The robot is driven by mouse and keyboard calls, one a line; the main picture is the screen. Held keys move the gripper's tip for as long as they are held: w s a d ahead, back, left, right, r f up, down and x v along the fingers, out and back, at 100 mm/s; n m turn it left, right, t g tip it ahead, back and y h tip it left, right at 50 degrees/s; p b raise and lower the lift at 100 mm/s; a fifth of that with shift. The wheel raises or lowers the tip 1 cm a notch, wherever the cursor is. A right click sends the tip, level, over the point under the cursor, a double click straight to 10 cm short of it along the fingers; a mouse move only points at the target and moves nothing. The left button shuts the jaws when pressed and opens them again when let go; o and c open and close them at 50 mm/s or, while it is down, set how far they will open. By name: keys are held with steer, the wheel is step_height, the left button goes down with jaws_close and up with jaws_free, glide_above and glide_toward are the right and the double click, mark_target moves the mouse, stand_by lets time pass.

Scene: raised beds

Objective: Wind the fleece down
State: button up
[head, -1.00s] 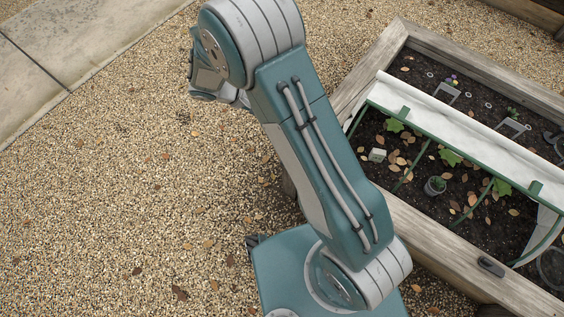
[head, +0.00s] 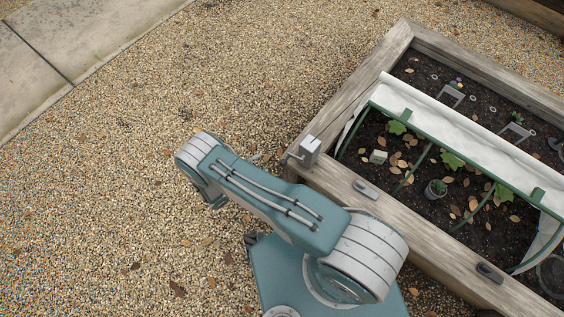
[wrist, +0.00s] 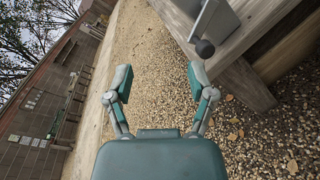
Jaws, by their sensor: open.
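The white fleece (head: 460,132) lies as a long roll along the top of the green hoops (head: 418,160) over the raised bed, and the near side is open to the soil. A grey winder box (head: 309,147) stands on the bed's left frame with a crank on its left side. In the wrist view the box (wrist: 214,22) shows with a dark round crank knob (wrist: 205,48). My gripper (wrist: 160,78) is open and empty. The knob is just beyond its right fingertip, not between the fingers. In the head view my arm mostly hides the gripper.
The wooden bed frame (head: 437,247) carries dark clips (head: 366,189) on its near edge. Gravel (head: 110,160) left of the bed is open.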

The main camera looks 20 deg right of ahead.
mark_target(283, 163)
steer(key=s+d+f+n+t+y, duration=0.1)
steer(key=s+f+n+t, duration=0.3)
steer(key=f, duration=0.4)
steer(key=x, duration=1)
steer(key=shift+d+f, duration=0.25)
steer(key=shift+f, duration=0.1)
jaws_close()
